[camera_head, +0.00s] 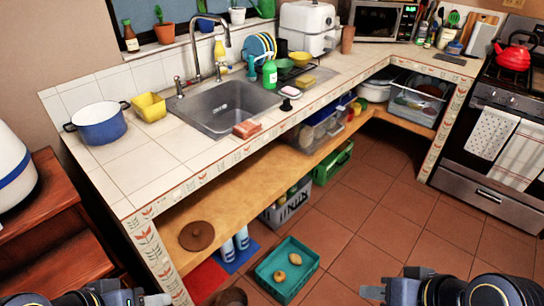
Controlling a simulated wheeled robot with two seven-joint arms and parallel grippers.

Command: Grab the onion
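A teal crate (262,281) stands on the tiled floor in front of the counter. Two small rounded tan-yellow items lie in it, one nearer (280,276) and one farther (295,259). One may be the onion, but they are too small to tell. My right gripper (372,290) is at the bottom edge, to the right of the crate and apart from it. My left gripper (158,299) is at the bottom edge, left of the crate and partly cut off. I see nothing held in either, and their finger gaps are unclear.
A wooden lower shelf (240,190) runs under the tiled counter (150,165). A grey crate (290,205) and a green crate (335,165) stand under it. A brown bowl (230,297) is near the teal crate. The floor (400,225) to the right is clear.

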